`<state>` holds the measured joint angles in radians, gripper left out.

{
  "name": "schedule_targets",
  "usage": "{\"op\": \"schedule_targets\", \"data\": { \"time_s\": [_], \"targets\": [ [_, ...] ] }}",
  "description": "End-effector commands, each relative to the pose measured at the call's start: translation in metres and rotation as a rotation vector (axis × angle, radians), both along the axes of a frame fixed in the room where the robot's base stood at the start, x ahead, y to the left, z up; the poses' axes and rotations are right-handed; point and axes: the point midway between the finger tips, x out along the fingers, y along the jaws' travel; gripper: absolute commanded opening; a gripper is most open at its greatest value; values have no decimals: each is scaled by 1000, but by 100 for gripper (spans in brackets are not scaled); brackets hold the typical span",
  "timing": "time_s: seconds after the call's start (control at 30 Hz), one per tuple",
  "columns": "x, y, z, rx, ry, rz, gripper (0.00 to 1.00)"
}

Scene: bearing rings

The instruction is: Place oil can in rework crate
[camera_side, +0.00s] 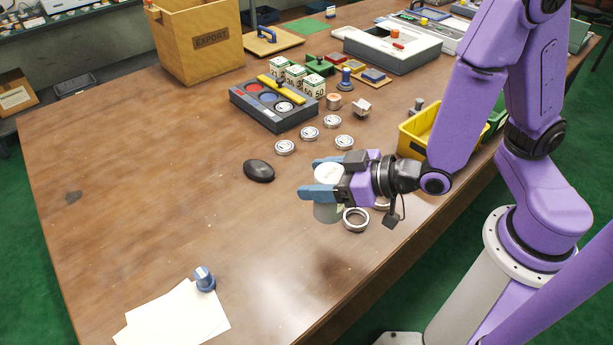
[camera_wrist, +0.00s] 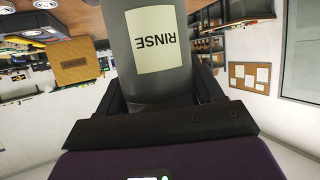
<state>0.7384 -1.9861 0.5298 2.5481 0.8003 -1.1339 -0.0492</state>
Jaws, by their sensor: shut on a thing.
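My gripper (camera_side: 318,178) is shut on a grey cylindrical container (camera_side: 326,213) with a pale top, held over the right-hand part of the table. In the wrist view the container (camera_wrist: 148,88) fills the space between the fingers, and its cream label reads RINSE, upside down. I see no label reading oil. A tan crate (camera_side: 200,62) marked EXPORT stands at the back left; it also shows in the wrist view (camera_wrist: 80,69). I cannot make out any crate marked rework.
A bearing ring (camera_side: 356,228) lies just below my gripper. A black mouse-shaped object (camera_side: 259,171) and several round discs (camera_side: 310,133) lie beyond it. A dark tray (camera_side: 262,117) and a yellow bin (camera_side: 412,143) stand farther back. The left of the table is mostly clear.

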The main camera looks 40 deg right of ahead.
Motion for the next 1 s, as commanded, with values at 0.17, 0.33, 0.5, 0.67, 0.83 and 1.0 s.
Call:
{"op": "schedule_targets", "data": {
  "time_s": [0.17, 0.33, 0.5, 0.67, 0.83, 1.0],
  "targets": [
    [-5, -3, 3, 1, -1, 1, 25],
    [-4, -3, 9, 3, -1, -1, 25],
    [-5, -2, 30, 8, -3, 0, 25],
    [-4, -2, 44, 6, -3, -2, 25],
    [4, -12, 53, 1, 0, -39, 25],
    [29, -42, 53, 3, -1, -167, 25]
  ]
}}
